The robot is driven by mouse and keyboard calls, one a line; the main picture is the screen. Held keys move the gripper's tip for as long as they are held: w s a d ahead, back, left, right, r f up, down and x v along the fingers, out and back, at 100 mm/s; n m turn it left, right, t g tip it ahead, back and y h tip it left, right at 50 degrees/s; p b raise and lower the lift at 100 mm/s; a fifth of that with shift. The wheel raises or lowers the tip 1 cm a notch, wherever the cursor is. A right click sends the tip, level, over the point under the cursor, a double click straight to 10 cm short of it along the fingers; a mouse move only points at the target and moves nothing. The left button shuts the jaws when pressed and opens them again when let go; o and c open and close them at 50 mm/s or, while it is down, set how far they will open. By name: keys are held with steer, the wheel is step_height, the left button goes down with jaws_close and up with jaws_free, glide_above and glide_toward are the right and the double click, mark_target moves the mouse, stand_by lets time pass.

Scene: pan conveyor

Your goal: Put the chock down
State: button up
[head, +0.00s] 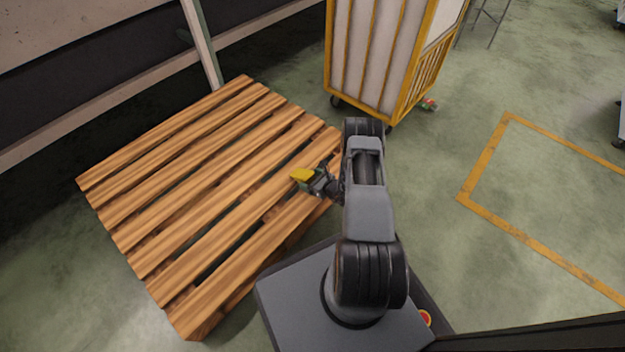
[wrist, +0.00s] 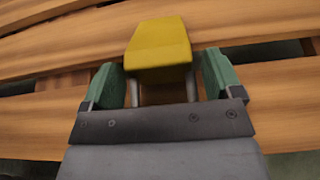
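The chock (wrist: 160,48) is a yellow block. In the wrist view it lies just ahead of and between the green fingers of my gripper (wrist: 163,78). A narrow gap shows between it and the right finger, and the left finger is very close to it. The fingers look open around it. In the head view the chock (head: 302,175) is at the tip of my gripper (head: 316,180), over the right part of the wooden pallet (head: 205,182). I cannot tell for sure whether its hidden underside touches the slats.
The pallet's other slats are bare, with gaps between them. A wheeled cage cart (head: 372,60) with yellow edges stands behind the pallet at the right. A slanted post (head: 202,42) rises behind the pallet.

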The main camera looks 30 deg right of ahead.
steer(key=shift+o, duration=0.7)
steer(key=shift+r+p, duration=0.3)
steer(key=p+v, duration=0.4)
steer(key=v, duration=0.7)
steer(key=a+r+n+g+y, duration=0.2)
steer(key=a+r+n+g, duration=0.15)
steer(key=r+n, duration=0.35)
steer(key=w+a+r+n+g+y, duration=0.1)
steer(key=a+r+n+g+y, duration=0.25)
steer(key=r, duration=0.65)
steer(key=a+r+n+g, duration=0.3)
steer(key=a+r+n, duration=0.3)
steer(key=r, duration=0.2)
steer(key=s+a+r+n+h, duration=0.2)
steer(key=s+r+n+h, duration=0.8)
steer(key=r+n, duration=0.5)
steer(key=shift+s+a+r, duration=0.4)
steer(key=shift+s+r, duration=0.35)
steer(key=shift+s, duration=0.6)
